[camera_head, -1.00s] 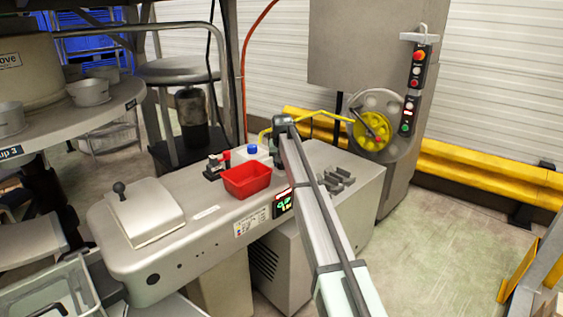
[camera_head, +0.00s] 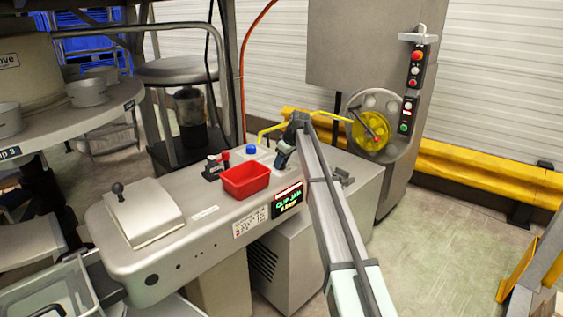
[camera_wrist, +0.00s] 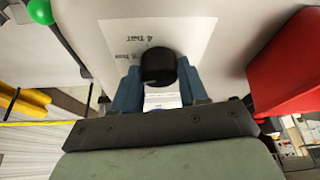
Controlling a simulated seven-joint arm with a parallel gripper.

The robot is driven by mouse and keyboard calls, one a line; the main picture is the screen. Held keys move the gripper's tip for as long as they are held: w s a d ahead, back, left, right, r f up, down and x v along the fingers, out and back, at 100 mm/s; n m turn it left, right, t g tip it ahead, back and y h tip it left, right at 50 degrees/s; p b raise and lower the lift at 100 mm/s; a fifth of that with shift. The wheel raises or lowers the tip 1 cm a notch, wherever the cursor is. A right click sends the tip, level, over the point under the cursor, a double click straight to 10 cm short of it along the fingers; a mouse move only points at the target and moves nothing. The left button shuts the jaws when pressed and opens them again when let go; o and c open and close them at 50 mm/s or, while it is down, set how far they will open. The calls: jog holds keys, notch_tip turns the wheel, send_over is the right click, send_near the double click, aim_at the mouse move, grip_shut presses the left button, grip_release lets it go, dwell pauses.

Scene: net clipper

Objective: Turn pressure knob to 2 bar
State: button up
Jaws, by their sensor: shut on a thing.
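The black pressure knob (camera_wrist: 158,67) sits on a white label (camera_wrist: 185,38) with "4 bar" and another "bar" line, both upside down in the wrist view. The second line's number is hard to read. My gripper (camera_wrist: 160,82) has its blue fingers on either side of the knob, shut on it. In the head view, my gripper (camera_head: 279,163) points down onto the top of the grey machine (camera_head: 190,235), just right of the red bin. The knob is hidden there.
The red bin (camera_head: 246,192) stands close to my gripper and also shows in the wrist view (camera_wrist: 285,65). A green ball-ended lever (camera_wrist: 40,11) is on the other side. A display (camera_head: 287,200) reads "CLIP JAM" over a smaller line. A yellow wheel (camera_head: 370,132) stands behind.

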jog(key=n+g, duration=0.1)
jog(key=n, duration=0.1)
jog(key=n+g, duration=0.1)
jog(key=n, duration=0.2)
jog(key=shift+w+n+y, duration=0.2)
jog(key=shift+n+y, duration=0.1)
jog(key=shift+y, duration=0.1)
dwell(0.4)
jog(key=o, duration=1.1)
jog(key=shift+c, duration=0.2)
jog(key=v, duration=1.4)
jog(key=shift+f, duration=0.15)
